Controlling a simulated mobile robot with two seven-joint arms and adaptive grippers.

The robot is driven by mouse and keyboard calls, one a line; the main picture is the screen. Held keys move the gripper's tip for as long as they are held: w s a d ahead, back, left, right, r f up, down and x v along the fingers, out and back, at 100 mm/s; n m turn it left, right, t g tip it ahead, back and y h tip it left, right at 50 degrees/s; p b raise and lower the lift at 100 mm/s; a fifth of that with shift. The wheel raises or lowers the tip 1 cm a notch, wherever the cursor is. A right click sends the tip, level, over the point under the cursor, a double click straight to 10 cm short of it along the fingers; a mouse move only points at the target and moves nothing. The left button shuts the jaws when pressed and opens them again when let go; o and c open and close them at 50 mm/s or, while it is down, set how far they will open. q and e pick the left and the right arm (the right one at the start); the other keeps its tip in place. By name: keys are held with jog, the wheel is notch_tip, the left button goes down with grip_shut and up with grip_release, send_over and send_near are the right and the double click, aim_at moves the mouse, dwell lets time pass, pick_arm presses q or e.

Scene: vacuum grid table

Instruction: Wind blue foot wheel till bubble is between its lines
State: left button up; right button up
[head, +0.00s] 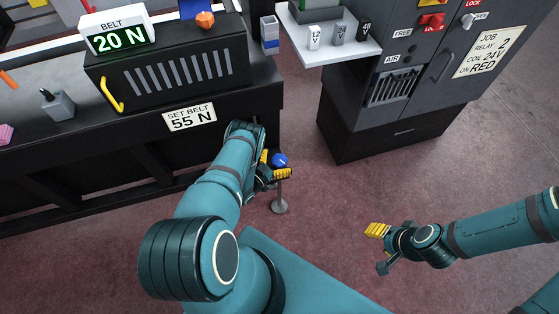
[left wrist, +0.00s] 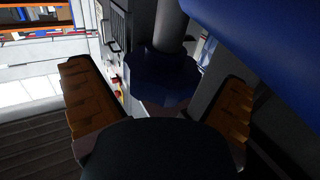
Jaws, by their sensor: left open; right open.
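The blue foot wheel (head: 280,160) shows at the front right corner of the black bench, above a round grey foot (head: 280,207) on a thin stem. My left gripper (head: 272,166) is open, with one yellow finger on each side of the wheel. In the left wrist view the dark blue scalloped wheel (left wrist: 163,75) lies between the two spread fingers, with a gap visible at each side. My right gripper (head: 380,249) is open and empty over bare floor at the lower right. I cannot make out the bubble or its lines in either view.
The black bench (head: 190,70) carries a display (head: 118,39) reading 20 N. A label reads SET BELT 55 N. A grey cabinet (head: 400,115) with a white shelf (head: 345,52) stands at the right. Red floor (head: 330,220) between them is clear.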

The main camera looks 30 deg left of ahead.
pick_arm(q)
jog(key=shift+w, duration=0.2)
jog(key=c, duration=1.2)
